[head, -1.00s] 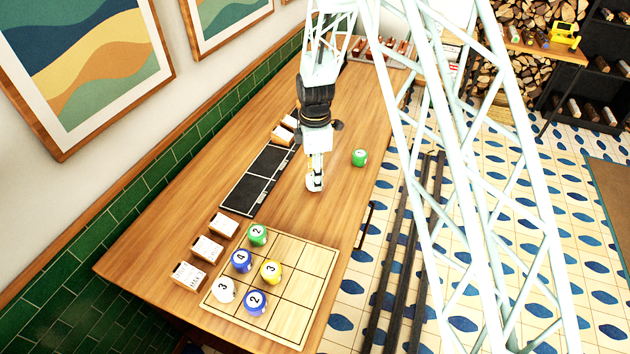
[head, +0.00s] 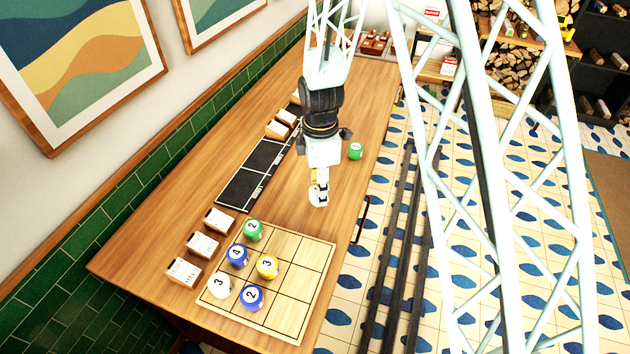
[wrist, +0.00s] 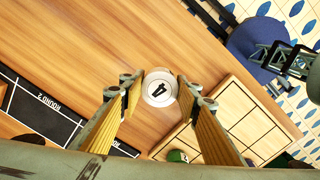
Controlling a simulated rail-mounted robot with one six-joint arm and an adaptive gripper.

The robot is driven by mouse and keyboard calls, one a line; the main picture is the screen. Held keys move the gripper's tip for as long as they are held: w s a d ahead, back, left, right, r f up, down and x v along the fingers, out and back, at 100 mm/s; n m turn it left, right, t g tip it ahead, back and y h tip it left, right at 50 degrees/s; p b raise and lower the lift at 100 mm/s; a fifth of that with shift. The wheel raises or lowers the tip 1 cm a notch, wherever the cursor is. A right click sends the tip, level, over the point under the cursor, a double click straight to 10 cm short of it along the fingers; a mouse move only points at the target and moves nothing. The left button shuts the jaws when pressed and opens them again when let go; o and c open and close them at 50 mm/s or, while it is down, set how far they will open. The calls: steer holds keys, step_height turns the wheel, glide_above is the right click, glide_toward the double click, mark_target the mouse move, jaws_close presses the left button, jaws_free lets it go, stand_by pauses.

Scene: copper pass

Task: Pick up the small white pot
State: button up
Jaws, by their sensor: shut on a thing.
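The small white pot (wrist: 160,88), marked with a 4, sits between the two fingers of my gripper (wrist: 155,92) in the wrist view. In the head view the white pot (head: 318,201) shows at the tip of my gripper (head: 318,190), over the wooden table between the black strip and the board. My gripper is shut on it. I cannot tell clearly how high it is above the table.
A wooden grid board (head: 310,285) holds several numbered pots, including another white one (head: 219,286) marked 3. A green pot (head: 355,151) stands alone on the right. A black strip (head: 255,180) and small white-topped boxes (head: 202,246) lie along the left.

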steer(key=shift+s+d+r, duration=0.1)
steer(key=shift+s+d, duration=0.1)
steer(key=shift+s, duration=0.6)
steer(key=shift+s+d+r, duration=0.1)
steer(key=shift+s+d, duration=0.05)
steer(key=shift+s, duration=0.6)
steer(key=shift+s+d+r, duration=0.1)
steer(key=shift+s+d, duration=0.1)
steer(key=shift+s, duration=0.6)
steer(key=shift+s+b, duration=0.1)
steer(key=shift+b, duration=0.2)
